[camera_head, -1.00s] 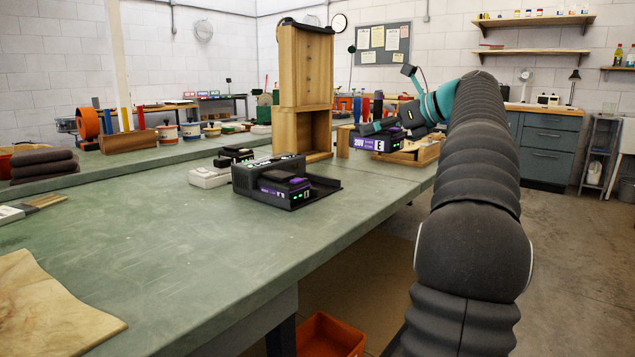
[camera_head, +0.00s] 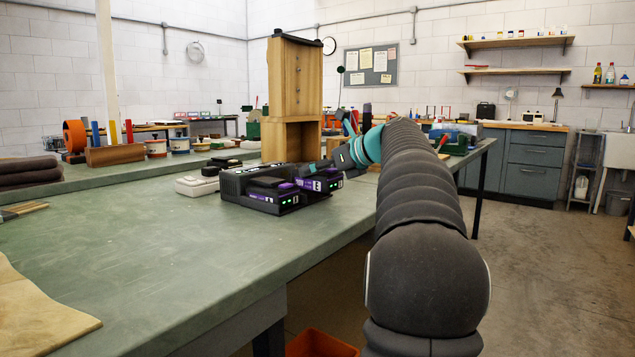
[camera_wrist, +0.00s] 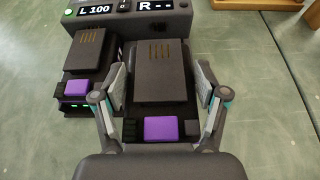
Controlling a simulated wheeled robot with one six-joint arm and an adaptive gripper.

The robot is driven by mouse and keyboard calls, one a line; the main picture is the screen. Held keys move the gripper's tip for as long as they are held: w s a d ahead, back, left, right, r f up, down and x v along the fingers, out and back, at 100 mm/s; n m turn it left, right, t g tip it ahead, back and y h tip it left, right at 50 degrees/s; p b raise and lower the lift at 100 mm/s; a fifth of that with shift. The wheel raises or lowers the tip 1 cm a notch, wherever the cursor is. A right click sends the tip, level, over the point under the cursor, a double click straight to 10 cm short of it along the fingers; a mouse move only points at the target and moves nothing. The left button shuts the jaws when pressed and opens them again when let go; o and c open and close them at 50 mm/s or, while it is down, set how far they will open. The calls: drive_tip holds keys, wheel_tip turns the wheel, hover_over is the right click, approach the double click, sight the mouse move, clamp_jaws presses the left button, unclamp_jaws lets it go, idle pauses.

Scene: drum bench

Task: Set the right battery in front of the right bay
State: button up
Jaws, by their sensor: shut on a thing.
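The dark charger (camera_head: 233,183) stands on the green bench; its display in the wrist view (camera_wrist: 125,20) reads "L 100" and "R - -". The left battery (camera_wrist: 88,62), dark with a purple block and green lights, sits in the left bay. The right battery (camera_wrist: 160,72), alike, is between the fingers of my gripper (camera_wrist: 160,92), which is shut on its sides. It is lined up with the right bay, its far end close to the charger's face. In the head view the right battery (camera_head: 322,181) is beside the left one; whether it rests on the charger's base is hidden.
A tall wooden cabinet (camera_head: 294,85) stands behind the charger. A pale grey box (camera_head: 196,186) lies left of it. The bench's front left (camera_head: 150,260) is clear, apart from a tan hide (camera_head: 40,315) at the edge.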

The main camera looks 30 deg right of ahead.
drive_tip(key=shift+f, duration=1)
drive_tip(key=shift+f, duration=0.15)
drive_tip(key=o, duration=1.6)
drive_tip(key=shift+c, duration=0.2)
drive_tip(key=shift+s, duration=0.15)
drive_tip(key=p+v, duration=0.1)
drive_tip(key=v, duration=1.1)
